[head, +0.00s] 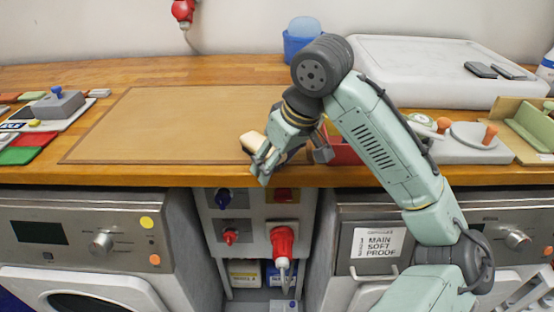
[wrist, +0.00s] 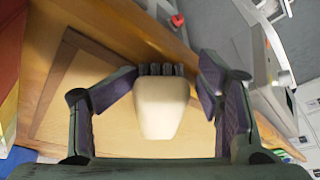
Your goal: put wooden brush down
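The wooden brush (head: 252,141) has a pale cream wooden body and dark bristles. In the head view it is by the right front part of the tan mat (head: 150,120), partly hidden by my gripper (head: 291,160). In the wrist view the brush (wrist: 163,108) lies between the two spread fingers of my gripper (wrist: 172,88), bristles at the far end. A gap shows beside the right finger; the left fingertip is close to the bristle end. My gripper is open around the brush. I cannot tell whether the brush touches the surface beneath.
A red container (head: 343,152) stands close right of my gripper. A blue tub (head: 300,38) and a white case (head: 430,68) are behind. A grey tray with orange knobs (head: 468,140) is at right. The mat's middle is clear; the wooden counter's front edge (head: 130,179) is near.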

